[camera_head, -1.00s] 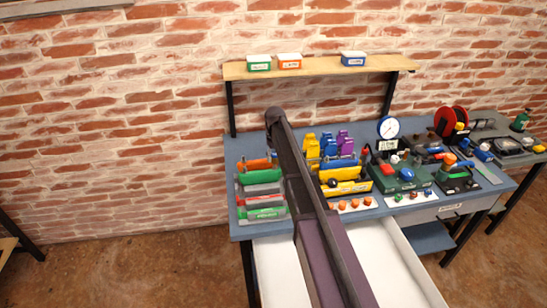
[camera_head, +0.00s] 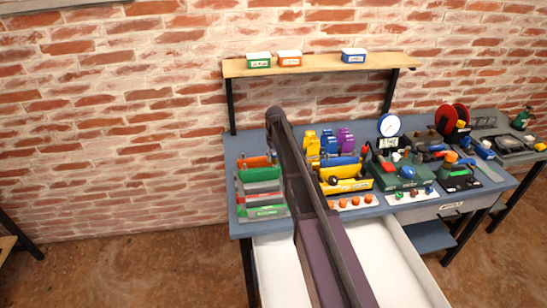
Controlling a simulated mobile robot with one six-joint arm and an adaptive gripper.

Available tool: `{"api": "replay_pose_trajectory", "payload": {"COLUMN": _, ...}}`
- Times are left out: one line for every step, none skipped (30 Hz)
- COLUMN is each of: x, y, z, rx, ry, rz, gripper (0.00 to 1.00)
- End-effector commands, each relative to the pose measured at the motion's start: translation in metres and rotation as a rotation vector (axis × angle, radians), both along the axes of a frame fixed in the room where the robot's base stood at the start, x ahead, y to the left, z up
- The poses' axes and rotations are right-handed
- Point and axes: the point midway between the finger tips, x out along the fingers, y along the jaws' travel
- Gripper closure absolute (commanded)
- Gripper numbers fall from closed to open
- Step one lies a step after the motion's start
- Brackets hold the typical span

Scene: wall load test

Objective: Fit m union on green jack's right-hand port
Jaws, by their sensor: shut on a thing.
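Small coloured fittings lie on a white strip (camera_head: 411,198) at the front edge. I cannot tell which piece is the m union. My arm crosses the middle of the view over the bench, and I cannot make out my gripper or anything in it.
Green, grey and red trays (camera_head: 262,190) stand on the left of the bench (camera_head: 238,222). Yellow bins (camera_head: 347,186) and a round gauge (camera_head: 388,126) are near the middle. An open white drawer (camera_head: 400,250) juts out in front. A shelf (camera_head: 320,67) with small boxes hangs behind.

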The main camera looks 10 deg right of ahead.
Motion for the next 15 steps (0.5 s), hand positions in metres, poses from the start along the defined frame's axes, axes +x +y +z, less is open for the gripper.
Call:
{"api": "replay_pose_trajectory", "payload": {"x": -0.0001, "y": -0.0001, "z": -0.0022, "rx": 0.0, "ry": 0.0, "rz": 0.0, "gripper": 0.97}}
{"api": "replay_pose_trajectory", "payload": {"x": -0.0001, "y": -0.0001, "z": -0.0028, "rx": 0.0, "ry": 0.0, "rz": 0.0, "gripper": 0.97}}
{"api": "replay_pose_trajectory", "payload": {"x": 0.0001, "y": -0.0002, "z": -0.0037, "rx": 0.0, "ry": 0.0, "rz": 0.0, "gripper": 0.97}}
{"api": "replay_pose_trajectory", "payload": {"x": 0.0001, "y": -0.0002, "z": -0.0043, "rx": 0.0, "ry": 0.0, "rz": 0.0, "gripper": 0.97}}
{"api": "replay_pose_trajectory", "payload": {"x": 0.0, "y": -0.0002, "z": -0.0049, "rx": 0.0, "ry": 0.0, "rz": 0.0, "gripper": 0.97}}
{"api": "replay_pose_trajectory", "payload": {"x": 0.0, "y": -0.0002, "z": -0.0058, "rx": 0.0, "ry": 0.0, "rz": 0.0, "gripper": 0.97}}
{"api": "replay_pose_trajectory", "payload": {"x": 0.0, "y": -0.0003, "z": -0.0064, "rx": 0.0, "ry": 0.0, "rz": 0.0, "gripper": 0.97}}
{"api": "replay_pose_trajectory", "payload": {"x": 0.0, "y": -0.0003, "z": -0.007, "rx": 0.0, "ry": 0.0, "rz": 0.0, "gripper": 0.97}}
{"api": "replay_pose_trajectory", "payload": {"x": 0.0, "y": -0.0003, "z": -0.0079, "rx": 0.0, "ry": 0.0, "rz": 0.0, "gripper": 0.97}}
{"api": "replay_pose_trajectory", "payload": {"x": 0.0, "y": -0.0003, "z": -0.0085, "rx": 0.0, "ry": 0.0, "rz": 0.0, "gripper": 0.97}}
{"api": "replay_pose_trajectory", "payload": {"x": 0.0, "y": -0.0004, "z": -0.0091, "rx": 0.0, "ry": 0.0, "rz": 0.0, "gripper": 0.97}}
{"api": "replay_pose_trajectory", "payload": {"x": 0.0, "y": -0.0004, "z": -0.01, "rx": 0.0, "ry": 0.0, "rz": 0.0, "gripper": 0.97}}
{"api": "replay_pose_trajectory", "payload": {"x": 0.0, "y": -0.0004, "z": -0.0105, "rx": 0.0, "ry": 0.0, "rz": 0.0, "gripper": 0.97}}
{"api": "replay_pose_trajectory", "payload": {"x": 0.0, "y": -0.0004, "z": -0.0111, "rx": 0.0, "ry": 0.0, "rz": 0.0, "gripper": 0.97}}
{"api": "replay_pose_trajectory", "payload": {"x": 0.0, "y": -0.0004, "z": -0.0116, "rx": 0.0, "ry": 0.0, "rz": 0.0, "gripper": 0.97}}
